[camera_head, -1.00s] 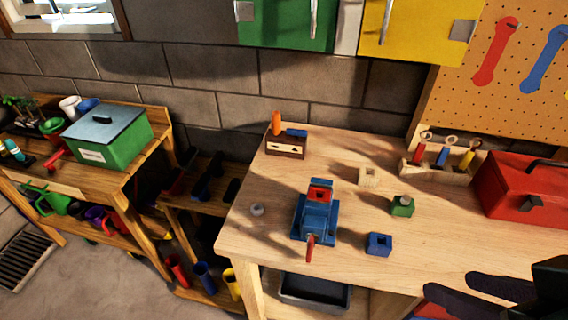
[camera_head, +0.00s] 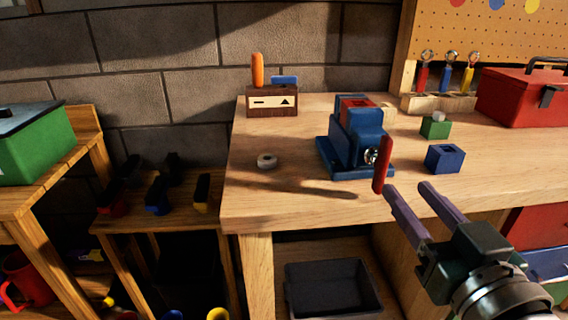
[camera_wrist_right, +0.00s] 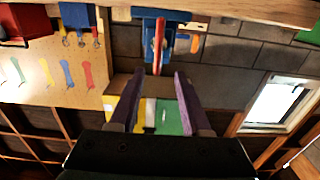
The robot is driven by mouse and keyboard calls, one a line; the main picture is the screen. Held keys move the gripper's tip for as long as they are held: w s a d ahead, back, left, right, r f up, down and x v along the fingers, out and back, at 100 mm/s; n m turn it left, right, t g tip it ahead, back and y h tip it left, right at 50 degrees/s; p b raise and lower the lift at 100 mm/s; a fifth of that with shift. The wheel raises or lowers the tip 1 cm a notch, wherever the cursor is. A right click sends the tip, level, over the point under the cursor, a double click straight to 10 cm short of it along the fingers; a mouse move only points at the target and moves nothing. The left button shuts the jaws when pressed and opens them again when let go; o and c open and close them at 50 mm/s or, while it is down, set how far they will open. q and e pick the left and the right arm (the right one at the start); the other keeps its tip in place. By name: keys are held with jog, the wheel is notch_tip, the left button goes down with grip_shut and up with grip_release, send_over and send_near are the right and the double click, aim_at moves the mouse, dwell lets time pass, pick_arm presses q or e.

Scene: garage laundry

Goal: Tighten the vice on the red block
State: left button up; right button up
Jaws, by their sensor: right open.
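The blue vice (camera_head: 341,150) stands on the wooden workbench (camera_head: 290,205), left of its middle in the head view. The red block (camera_head: 358,102) sits between the jaws at its top. The vice's red handle (camera_head: 382,165) sticks out at the front, near the bench's front edge. My right gripper (camera_head: 407,189) is open and empty, just right of and below the handle, not touching it. In the right wrist view the red handle (camera_wrist_right: 158,45) lies just beyond the gap between the open fingers (camera_wrist_right: 158,74). My left gripper is out of view.
A blue holed block (camera_head: 445,159) and a green block (camera_head: 435,128) stand right of the vice. A grey ring (camera_head: 266,161) lies to its left. A tool rack (camera_head: 440,102) and red toolbox (camera_head: 528,97) are behind right. The front left of the bench is clear.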

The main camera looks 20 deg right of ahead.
aim_at(387, 162)
jog(key=x, duration=0.5)
jog(key=b+x, duration=0.1)
jog(key=x, duration=0.4)
jog(key=shift+d, duration=0.25)
grip_shut()
